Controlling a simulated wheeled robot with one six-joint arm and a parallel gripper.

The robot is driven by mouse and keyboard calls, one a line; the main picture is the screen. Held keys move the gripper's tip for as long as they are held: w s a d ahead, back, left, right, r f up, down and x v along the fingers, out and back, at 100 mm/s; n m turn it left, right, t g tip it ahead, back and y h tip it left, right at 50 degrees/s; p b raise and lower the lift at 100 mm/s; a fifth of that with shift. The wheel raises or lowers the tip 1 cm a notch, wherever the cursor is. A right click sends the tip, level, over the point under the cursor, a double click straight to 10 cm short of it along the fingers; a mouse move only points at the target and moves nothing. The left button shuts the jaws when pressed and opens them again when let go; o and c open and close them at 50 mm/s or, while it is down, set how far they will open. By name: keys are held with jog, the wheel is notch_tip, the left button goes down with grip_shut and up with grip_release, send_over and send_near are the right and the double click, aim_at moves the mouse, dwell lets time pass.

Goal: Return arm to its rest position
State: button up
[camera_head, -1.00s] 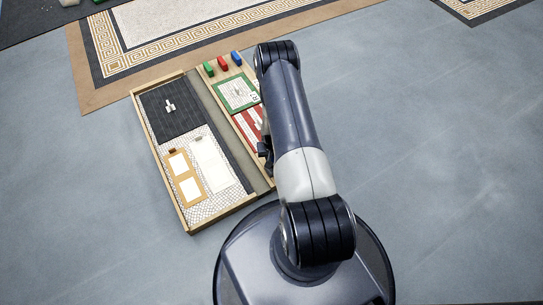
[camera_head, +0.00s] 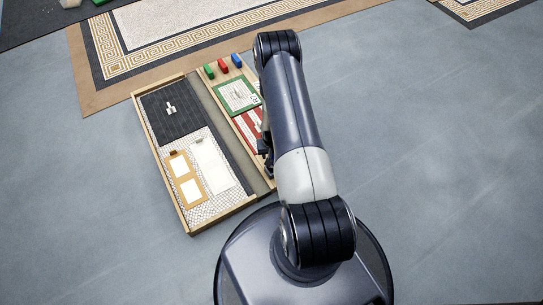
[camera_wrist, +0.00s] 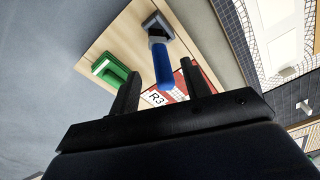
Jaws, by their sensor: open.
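My gripper (camera_wrist: 160,88) is open in the wrist view, with its two dark fingers apart. A blue handle-like piece (camera_wrist: 162,66) shows beyond and between the fingertips; I cannot tell how far off it is. Nothing is visibly held. In the head view my arm reaches up the picture from my base and folds over. The gripper there is a small dark shape beside the arm, over the right part of a wooden tray (camera_head: 164,190), and mostly hidden.
The tray holds a dark panel (camera_head: 165,118), a green-edged card (camera_head: 238,96) and a red-striped card (camera_head: 249,128). Green (camera_head: 209,71), red (camera_head: 223,66) and blue (camera_head: 237,60) pieces stand at its far end. The grey floor right of my arm is clear.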

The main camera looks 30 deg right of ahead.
notch_tip(320, 180, up, 7)
jog(key=p, duration=0.1)
jog(key=shift+s+a+r, duration=0.15)
jog(key=shift+s+r, duration=0.05)
jog(key=shift+s, duration=0.25)
jog(key=f+b, duration=0.1)
jog(key=f, duration=0.3)
jog(key=w+f+b, duration=0.1)
jog(key=f, duration=0.3)
jog(key=f+b, duration=0.1)
jog(key=f, duration=0.3)
jog(key=shift+w+d+f, duration=0.2)
jog(key=shift+d, duration=0.05)
notch_tip(320, 180, up, 3)
jog(key=shift+r+p, duration=0.15)
jog(key=shift+p, duration=0.35)
